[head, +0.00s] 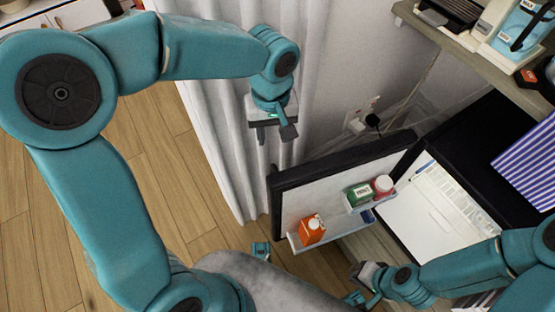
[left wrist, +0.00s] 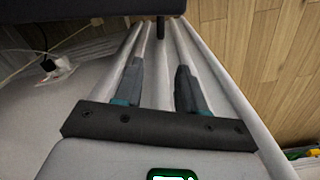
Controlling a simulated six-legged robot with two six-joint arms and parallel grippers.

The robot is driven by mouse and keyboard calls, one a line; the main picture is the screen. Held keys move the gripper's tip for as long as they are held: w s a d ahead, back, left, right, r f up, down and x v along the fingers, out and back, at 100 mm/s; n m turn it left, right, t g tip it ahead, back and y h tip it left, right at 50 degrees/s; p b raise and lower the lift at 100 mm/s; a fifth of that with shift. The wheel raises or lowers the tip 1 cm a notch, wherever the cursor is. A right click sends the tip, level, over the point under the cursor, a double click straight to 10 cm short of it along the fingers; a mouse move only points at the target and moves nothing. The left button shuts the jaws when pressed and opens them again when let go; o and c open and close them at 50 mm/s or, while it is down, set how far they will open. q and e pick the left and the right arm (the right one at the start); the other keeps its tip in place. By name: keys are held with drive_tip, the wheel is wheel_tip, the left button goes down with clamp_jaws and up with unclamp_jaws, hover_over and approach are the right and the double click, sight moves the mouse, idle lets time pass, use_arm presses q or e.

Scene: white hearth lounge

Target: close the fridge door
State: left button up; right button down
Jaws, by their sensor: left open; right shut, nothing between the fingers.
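The fridge door (head: 335,185) stands wide open in the head view, with a dark outer edge and a white inner side. Its shelves hold an orange carton (head: 312,229), a green container (head: 360,194) and a red-pink jar (head: 382,185). The fridge (head: 460,130) is dark outside, with a pale interior at the right. My left gripper (head: 274,132) is open and empty, in front of the curtain beyond the door's outer side. Its two fingers show apart in the left wrist view (left wrist: 160,88). My right gripper (head: 358,297) is shut and empty, low by the fridge's front.
A white curtain (head: 225,120) hangs behind my left gripper. A wall socket with plugs (head: 362,120) is beyond the door. A shelf (head: 480,55) with appliances is at the upper right. Wood floor (head: 40,235) is clear at left.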

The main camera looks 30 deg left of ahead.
sight(273, 170)
use_arm(q)
drive_tip(key=f+b, duration=0.2)
drive_tip(key=f, duration=0.3)
drive_tip(key=f+b, duration=0.1)
drive_tip(key=f, duration=0.4)
drive_tip(key=f+b, duration=0.2)
drive_tip(key=f, duration=0.3)
drive_tip(key=shift+s+f+b, duration=0.15)
drive_tip(key=shift+s+b, duration=0.1)
drive_tip(key=shift+b, duration=0.1)
drive_tip(key=shift+w+f, duration=0.1)
drive_tip(key=shift+f, duration=0.4)
clamp_jaws()
